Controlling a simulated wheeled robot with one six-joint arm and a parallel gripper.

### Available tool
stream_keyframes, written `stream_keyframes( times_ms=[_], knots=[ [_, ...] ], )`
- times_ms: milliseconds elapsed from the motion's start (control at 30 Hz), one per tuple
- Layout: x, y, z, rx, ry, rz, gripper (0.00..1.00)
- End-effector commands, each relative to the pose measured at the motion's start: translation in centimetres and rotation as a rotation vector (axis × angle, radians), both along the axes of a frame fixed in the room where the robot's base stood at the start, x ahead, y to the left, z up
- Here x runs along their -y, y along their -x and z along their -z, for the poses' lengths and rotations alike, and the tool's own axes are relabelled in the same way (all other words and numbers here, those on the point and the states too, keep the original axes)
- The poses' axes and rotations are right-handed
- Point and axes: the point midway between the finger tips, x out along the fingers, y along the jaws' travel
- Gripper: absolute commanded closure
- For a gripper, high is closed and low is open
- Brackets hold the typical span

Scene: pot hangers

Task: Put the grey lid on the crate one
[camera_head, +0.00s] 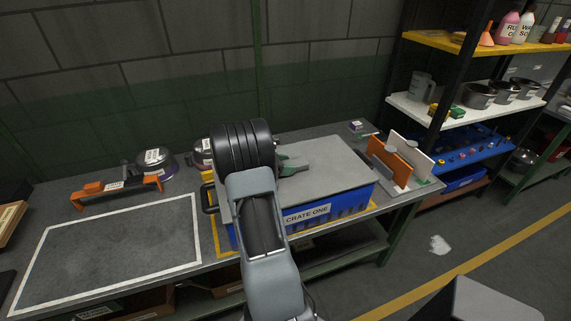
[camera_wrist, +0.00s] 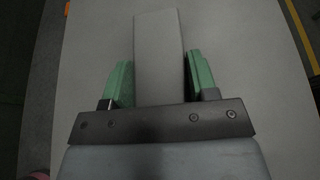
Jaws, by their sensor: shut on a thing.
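The grey lid (camera_head: 335,160) is a flat plate lying level over the top of the blue crate one (camera_head: 352,203), whose label faces the front. My gripper (camera_head: 293,166) is over the left-middle part of the lid, pointing right. In the wrist view its green fingers (camera_wrist: 158,80) stand on either side of the lid's upright grey handle (camera_wrist: 158,45) and are shut on it. The lid's surface (camera_wrist: 235,60) fills most of that view. My arm hides the lid's left part and the crate's left front. I cannot tell whether the lid touches the rim all round.
The workbench (camera_head: 120,235) carries a white-outlined empty area at left. An orange tool-like bracket (camera_head: 115,187) and pots (camera_head: 157,162) are behind it. An orange and white upright rack (camera_head: 390,160) stands close to the crate's right. Shelves (camera_head: 450,115) with pots and bottles stand farther right.

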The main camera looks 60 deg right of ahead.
Motion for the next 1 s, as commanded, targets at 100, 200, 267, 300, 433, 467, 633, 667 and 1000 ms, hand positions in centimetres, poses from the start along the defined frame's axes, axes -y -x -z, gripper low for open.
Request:
stream_keyframes(
  times_ms=[100, 200, 267, 300, 433, 467, 633, 667, 1000],
  knots=[
    [0.03, -0.02, 0.30, 0.000, 0.002, -0.001, 0.85],
    [0.03, -0.02, 0.35, 0.001, 0.002, 0.000, 0.85],
    [0.02, -0.02, 0.34, 0.001, 0.002, 0.000, 0.85],
    [0.03, -0.02, 0.33, 0.001, 0.002, 0.000, 0.85],
    [0.03, -0.02, 0.32, 0.000, 0.002, -0.001, 0.46],
    [0.03, -0.02, 0.32, 0.000, 0.002, -0.001, 0.43],
    [0.02, -0.01, 0.35, 0.000, 0.002, -0.001, 0.27],
    [0.02, -0.01, 0.36, 0.000, 0.002, -0.001, 0.24],
    [-0.13, -0.09, 0.42, 0.000, 0.000, -0.001, 0.17]
  ],
)
